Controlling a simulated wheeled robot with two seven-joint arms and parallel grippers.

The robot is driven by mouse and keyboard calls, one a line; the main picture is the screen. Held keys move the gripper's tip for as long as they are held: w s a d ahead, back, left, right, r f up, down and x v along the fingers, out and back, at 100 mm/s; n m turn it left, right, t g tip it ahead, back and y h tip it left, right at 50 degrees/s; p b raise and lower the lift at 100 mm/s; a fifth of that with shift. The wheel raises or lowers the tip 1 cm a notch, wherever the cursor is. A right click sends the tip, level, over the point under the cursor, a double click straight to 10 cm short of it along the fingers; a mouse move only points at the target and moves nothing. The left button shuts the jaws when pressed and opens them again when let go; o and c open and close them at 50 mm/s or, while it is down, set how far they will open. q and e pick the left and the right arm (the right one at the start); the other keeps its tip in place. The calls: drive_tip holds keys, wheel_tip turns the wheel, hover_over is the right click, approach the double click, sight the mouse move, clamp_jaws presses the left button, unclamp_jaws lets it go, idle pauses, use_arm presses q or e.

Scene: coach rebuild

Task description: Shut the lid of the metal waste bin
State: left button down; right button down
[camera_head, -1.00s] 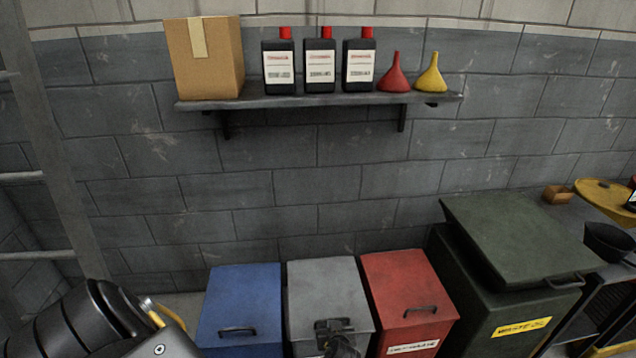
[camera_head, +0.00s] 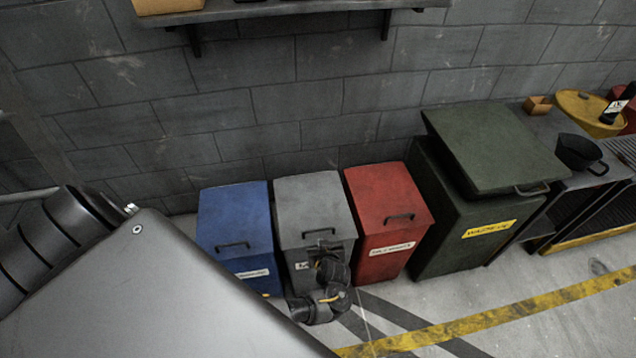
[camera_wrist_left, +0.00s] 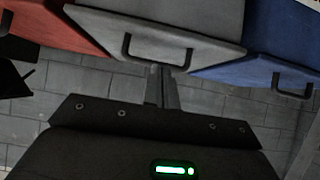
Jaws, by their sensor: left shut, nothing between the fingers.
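The grey metal bin (camera_head: 312,205) stands between the blue and red bins. Its lid looks flat and level with its neighbours' lids, with a dark handle (camera_head: 319,231) near the front edge. In the left wrist view, turned upside down, the grey lid (camera_wrist_left: 150,20) and its handle (camera_wrist_left: 158,52) are close ahead. My left gripper (camera_head: 322,246) is at the front of the bin just below the handle. Its fingers (camera_wrist_left: 161,80) are together and empty; I cannot tell whether they touch the lid. My right gripper is not in view.
A blue bin (camera_head: 233,215) and a red bin (camera_head: 388,200) stand close on either side. A large dark green bin (camera_head: 460,230), its lid (camera_head: 495,150) apparently raised, is at the right. A wall is behind. The floor (camera_head: 450,295) in front at right is clear.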

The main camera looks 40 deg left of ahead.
use_arm(q)
drive_tip(key=s+d+f+b, duration=0.2)
drive_tip(key=s+d+f, duration=0.1)
drive_tip(key=shift+s+d+f, duration=0.2)
drive_tip(key=shift+s+d, duration=0.05)
drive_tip(key=shift+d, duration=0.05)
drive_tip(key=s+d+f+m+g+h, duration=0.1)
drive_tip(key=s+d+f+m+h, duration=0.15)
drive_tip(key=s+f+m, duration=0.35)
drive_tip(key=s+d+f+m+h, duration=0.1)
drive_tip(key=s+f+m+h, duration=0.25)
drive_tip(key=f, duration=0.55)
drive_tip(key=s+a+f+g, duration=0.1)
drive_tip(key=s+a+f, duration=0.1)
drive_tip(key=s, duration=0.7)
drive_tip(key=s+a+f+m+g+h, duration=0.1)
drive_tip(key=s+a+f+g, duration=0.1)
drive_tip(key=s, duration=0.7)
drive_tip(key=s+a+f+m+g, duration=0.1)
drive_tip(key=s+f, duration=0.3)
drive_tip(key=s, duration=0.6)
drive_tip(key=shift+a+g, duration=0.45)
drive_tip(key=shift+g, duration=0.25)
